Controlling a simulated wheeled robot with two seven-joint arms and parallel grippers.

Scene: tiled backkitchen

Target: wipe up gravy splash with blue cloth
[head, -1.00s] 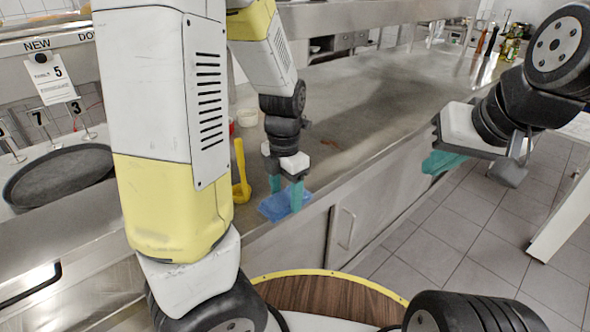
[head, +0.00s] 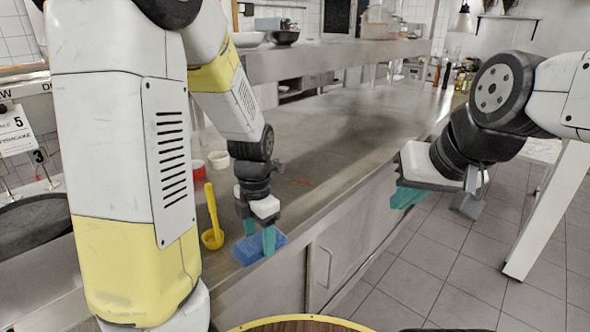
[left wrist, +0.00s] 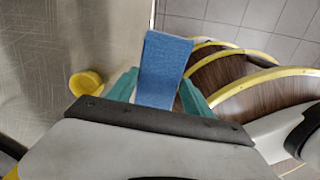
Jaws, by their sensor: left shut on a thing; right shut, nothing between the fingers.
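The blue cloth (head: 252,248) is a folded pad at the counter's front edge, and it also shows in the left wrist view (left wrist: 163,68). My left gripper (head: 258,240), with teal fingers, is shut on the cloth. In the left wrist view its fingers (left wrist: 158,92) lie on both sides of the cloth. A small reddish-brown gravy splash (head: 302,182) lies on the steel counter, beyond and to the right of my left gripper. My right gripper (head: 408,197) is shut and empty, out over the floor right of the counter.
A yellow ladle (head: 212,236) stands just left of the cloth; its bowl shows in the left wrist view (left wrist: 86,84). A red cup (head: 198,171) and a white cup (head: 219,160) are behind it. The steel counter (head: 350,125) is clear around and beyond the splash. A shelf (head: 330,58) hangs above.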

